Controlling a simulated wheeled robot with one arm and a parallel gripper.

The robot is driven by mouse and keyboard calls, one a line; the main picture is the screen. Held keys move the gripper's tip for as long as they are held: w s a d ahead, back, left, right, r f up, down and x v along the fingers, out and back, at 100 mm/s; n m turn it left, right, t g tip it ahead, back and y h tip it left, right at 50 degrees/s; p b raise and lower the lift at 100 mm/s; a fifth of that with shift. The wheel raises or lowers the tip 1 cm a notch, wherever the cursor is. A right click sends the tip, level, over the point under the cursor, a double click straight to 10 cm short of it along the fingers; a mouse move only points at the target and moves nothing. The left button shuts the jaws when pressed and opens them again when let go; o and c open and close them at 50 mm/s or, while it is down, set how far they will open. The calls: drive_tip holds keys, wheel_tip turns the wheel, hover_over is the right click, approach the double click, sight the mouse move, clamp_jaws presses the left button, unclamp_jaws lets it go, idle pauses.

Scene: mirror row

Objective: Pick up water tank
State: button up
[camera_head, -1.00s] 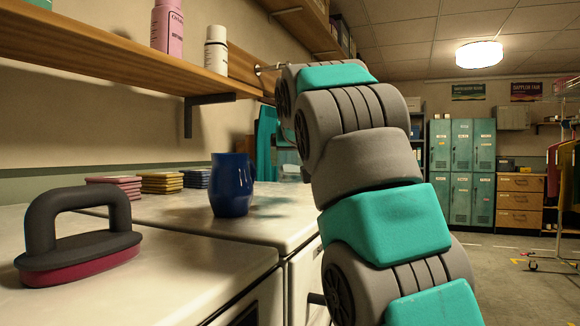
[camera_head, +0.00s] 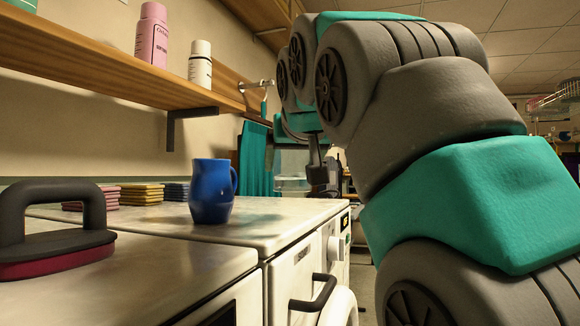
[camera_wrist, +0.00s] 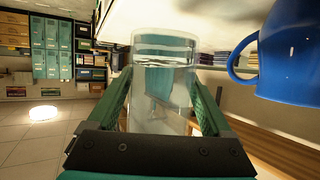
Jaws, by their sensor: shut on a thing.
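The water tank (camera_wrist: 163,85) is a clear cylinder with water in it. In the wrist view it sits between the two green fingers of my gripper (camera_wrist: 164,92), which is shut on it. In the head view the tank (camera_head: 292,168) shows as a pale see-through shape below my arm, in front of a teal curtain and apart from the blue mug. My arm covers much of the right of the head view, and the gripper is small and partly hidden there.
A blue mug (camera_head: 212,190) stands on the white machine top (camera_head: 265,222), and appears close on the right in the wrist view (camera_wrist: 290,55). A dark-handled iron-like object (camera_head: 55,240) sits at front left. Stacked cloths (camera_head: 140,194) lie behind. A wooden shelf (camera_head: 90,75) holds bottles.

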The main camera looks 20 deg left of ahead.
sight(292, 154)
drive_tip(key=shift+s+d+r, duration=0.2)
drive_tip(key=shift+s+d, duration=0.6)
drive_tip(key=shift+s, duration=0.2)
drive_tip(key=shift+s, duration=0.1)
idle(1.3)
